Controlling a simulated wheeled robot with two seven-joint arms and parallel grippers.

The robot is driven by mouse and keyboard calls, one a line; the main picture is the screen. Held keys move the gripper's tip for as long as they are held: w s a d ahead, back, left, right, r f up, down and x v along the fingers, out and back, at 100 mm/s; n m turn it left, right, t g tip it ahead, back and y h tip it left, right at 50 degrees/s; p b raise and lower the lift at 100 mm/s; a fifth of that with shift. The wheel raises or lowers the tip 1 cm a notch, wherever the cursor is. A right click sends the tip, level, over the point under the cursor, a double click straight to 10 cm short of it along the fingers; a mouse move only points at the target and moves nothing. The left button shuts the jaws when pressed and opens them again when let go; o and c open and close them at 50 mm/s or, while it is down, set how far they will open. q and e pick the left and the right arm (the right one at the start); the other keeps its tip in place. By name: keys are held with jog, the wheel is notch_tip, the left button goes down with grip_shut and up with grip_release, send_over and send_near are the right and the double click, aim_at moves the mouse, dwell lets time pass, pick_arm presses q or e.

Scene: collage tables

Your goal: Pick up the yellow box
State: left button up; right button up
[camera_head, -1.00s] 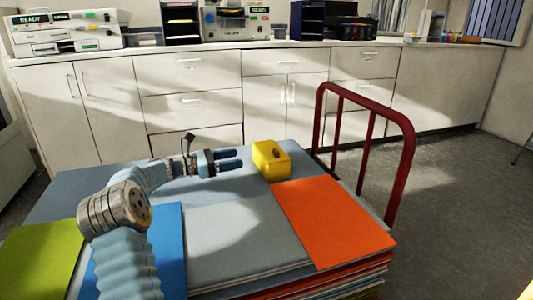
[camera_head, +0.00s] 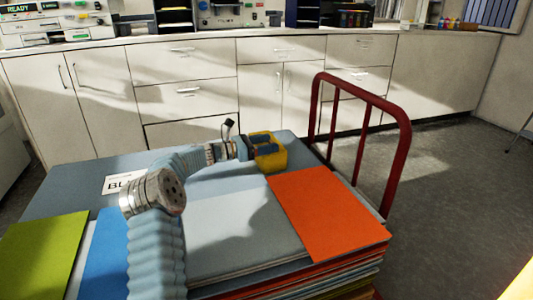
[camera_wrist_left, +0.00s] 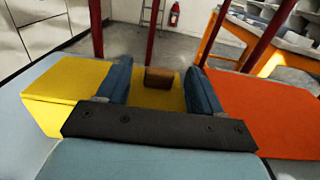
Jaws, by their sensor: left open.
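The yellow box (camera_head: 280,163) sits on the far part of the stacked-sheet table, beside the orange sheet. My left gripper (camera_head: 267,146) is at the box, with its dark blue fingers overlapping it in the head view. In the left wrist view the fingers (camera_wrist_left: 158,85) are open, with a brown block-like part (camera_wrist_left: 159,77) of the box showing between them. Yellow surface of the box (camera_wrist_left: 68,78) also shows left of the left finger. I cannot tell whether the fingers touch the box. My right gripper is not in view.
The orange sheet (camera_head: 330,215) lies just in front of the box. A red rail (camera_head: 405,160) stands close at the right. Blue (camera_head: 105,255) and green (camera_head: 40,250) sheets lie at the left. White cabinets (camera_head: 190,90) stand behind.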

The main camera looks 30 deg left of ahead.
pick_arm(q)
jog(key=shift+w+d, duration=0.2)
grip_shut()
jog(key=shift+r, duration=0.1)
